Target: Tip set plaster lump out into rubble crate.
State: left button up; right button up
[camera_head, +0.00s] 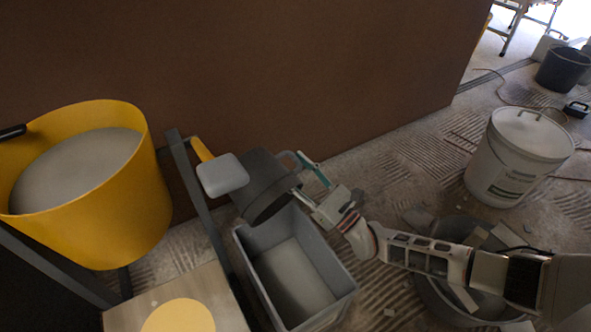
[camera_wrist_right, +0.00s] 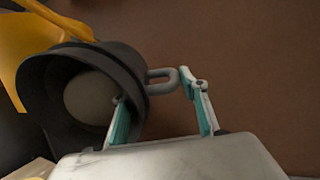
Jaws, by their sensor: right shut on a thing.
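My right gripper (camera_head: 318,180) is shut on the grey loop handle (camera_wrist_right: 166,80) of a dark grey bucket (camera_head: 262,178). The bucket is tilted over the back of a grey open crate (camera_head: 349,293), its mouth facing down towards it. In the right wrist view the bucket (camera_wrist_right: 30,88) shows a rounded grey lump (camera_wrist_right: 88,98) inside. In the head view the bucket's inside is hidden. The crate's visible floor looks bare grey, with no lump seen on it. My left gripper is not in view.
A yellow tub (camera_head: 110,220) of grey material stands left. A pale square block (camera_head: 222,174) and yellow handle (camera_head: 201,148) are close beside the bucket. A dark rail (camera_head: 205,215) runs left of the crate. A lidded white bucket (camera_head: 515,155) stands right; a rubble tub (camera_head: 440,300) lies below my arm.

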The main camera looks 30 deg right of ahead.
jog(key=t, duration=0.1)
jog(key=w+t+y, duration=0.1)
jog(key=t, duration=0.1)
jog(key=shift+r+y, duration=0.15)
jog(key=shift+y, duration=0.15)
jog(key=shift+n+t, duration=0.3)
jog(key=shift+s+a+y, duration=0.1)
jog(key=shift+a+y, duration=0.05)
jog(key=shift+y, duration=0.15)
dwell(1.0)
